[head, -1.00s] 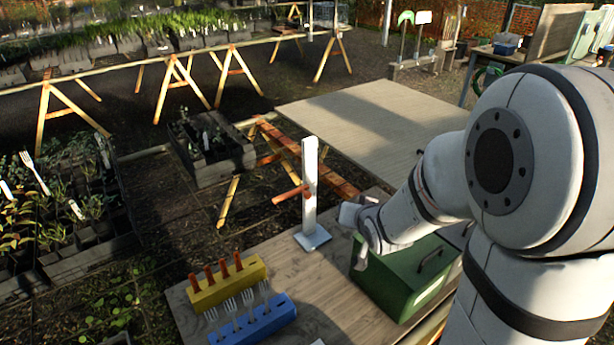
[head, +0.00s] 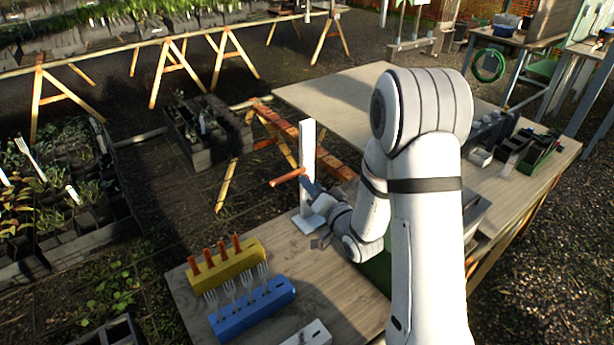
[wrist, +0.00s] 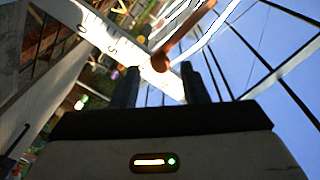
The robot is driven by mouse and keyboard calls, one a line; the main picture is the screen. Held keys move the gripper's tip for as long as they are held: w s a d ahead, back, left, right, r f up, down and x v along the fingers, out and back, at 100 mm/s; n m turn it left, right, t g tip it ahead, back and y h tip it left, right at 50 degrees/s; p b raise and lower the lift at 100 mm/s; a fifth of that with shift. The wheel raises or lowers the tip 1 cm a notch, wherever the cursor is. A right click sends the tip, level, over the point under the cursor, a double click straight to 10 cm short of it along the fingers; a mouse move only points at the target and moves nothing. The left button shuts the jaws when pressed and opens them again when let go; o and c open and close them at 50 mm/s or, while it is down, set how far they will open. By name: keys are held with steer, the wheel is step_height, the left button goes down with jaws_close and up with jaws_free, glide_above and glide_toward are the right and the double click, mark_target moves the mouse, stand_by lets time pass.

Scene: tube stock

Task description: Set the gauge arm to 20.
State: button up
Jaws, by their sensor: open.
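The gauge is a white upright post (head: 307,165) on a flat white foot on the wooden table. Its orange-brown gauge arm (head: 287,177) sticks out to the left and tilts slightly down at its outer end. My gripper (head: 312,188) is at the post's right side, close to the gauge arm. In the wrist view my gripper (wrist: 160,85) is open, and the gauge arm (wrist: 185,40) shows just beyond the gap between the fingers. The white post (wrist: 120,45) runs diagonally there with small dark marks, too small to read. I cannot tell whether the fingers touch anything.
A yellow block (head: 226,262) with orange-handled tools and a blue block (head: 252,308) with forks stand at the table's front left. A green box (head: 377,270) is partly hidden behind my arm. A white block (head: 308,334) lies at the front edge. Bare wood lies between them.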

mark_target(306, 175)
steer(key=shift+p+x, duration=0.35)
steer(key=shift+x, duration=1.75)
steer(key=shift+c, duration=0.4)
jaws_close()
steer(key=shift+r, duration=0.1)
